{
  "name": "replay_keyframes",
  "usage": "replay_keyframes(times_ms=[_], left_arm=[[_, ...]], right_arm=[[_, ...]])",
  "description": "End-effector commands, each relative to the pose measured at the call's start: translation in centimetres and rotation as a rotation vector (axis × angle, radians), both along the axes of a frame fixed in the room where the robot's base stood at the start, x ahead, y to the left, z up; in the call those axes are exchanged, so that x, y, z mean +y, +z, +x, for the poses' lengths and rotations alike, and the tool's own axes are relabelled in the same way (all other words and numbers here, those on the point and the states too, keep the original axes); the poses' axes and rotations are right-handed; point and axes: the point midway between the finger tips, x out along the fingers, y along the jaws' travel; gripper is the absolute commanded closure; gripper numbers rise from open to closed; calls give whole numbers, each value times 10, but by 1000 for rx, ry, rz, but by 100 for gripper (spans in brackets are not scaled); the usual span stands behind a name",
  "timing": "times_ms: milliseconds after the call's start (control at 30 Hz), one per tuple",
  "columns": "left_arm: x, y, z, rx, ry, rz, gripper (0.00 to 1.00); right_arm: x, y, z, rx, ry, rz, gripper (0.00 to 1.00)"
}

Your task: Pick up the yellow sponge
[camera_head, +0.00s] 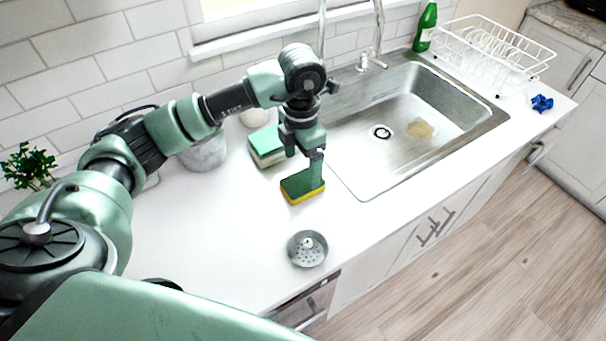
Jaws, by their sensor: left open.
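The yellow sponge (305,197) has a dark green top and lies on the white counter, left of the sink's near corner. My left gripper (308,172) points down directly above and against the sponge's far side in the picture. The arm hides the other finger partly, and I cannot tell whether either finger touches the sponge. My right gripper is out of view.
A green-and-white block (267,148) stands just behind the sponge. A metal strainer (307,248) lies in front. The steel sink (365,190) is to the right, with a dish rack (545,55) beyond. A grey pot (203,153) stands left. The counter's left front is clear.

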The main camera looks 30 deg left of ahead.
Motion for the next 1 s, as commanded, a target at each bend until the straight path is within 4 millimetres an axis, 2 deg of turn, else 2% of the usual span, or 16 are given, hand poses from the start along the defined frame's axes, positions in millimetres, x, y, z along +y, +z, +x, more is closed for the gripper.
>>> replay_keyframes(times_ms=[100, 200, 300, 433, 533, 700, 767, 933, 1000], left_arm=[[0, -12, -1, 4, 0, 0, 15], [-2, -24, -3, 6, 0, 0, 15], [-4, -40, -4, 7, 0, 0, 15], [-4, -57, -2, 3, 0, -1, 15], [-3, -61, -2, 0, 0, 0, 15], [-3, -62, -2, -1, 0, -1, 15], [-3, -62, -2, 0, 0, 0, 29], [-3, -62, -2, 0, 0, 0, 77], [-3, -62, -2, 0, 0, 0, 79]], right_arm=[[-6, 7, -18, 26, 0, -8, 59], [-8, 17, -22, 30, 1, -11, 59], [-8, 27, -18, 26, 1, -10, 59], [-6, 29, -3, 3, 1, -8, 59], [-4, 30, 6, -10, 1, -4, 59], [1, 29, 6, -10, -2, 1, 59], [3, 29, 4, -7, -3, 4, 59], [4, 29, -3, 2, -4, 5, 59], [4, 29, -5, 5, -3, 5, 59]])
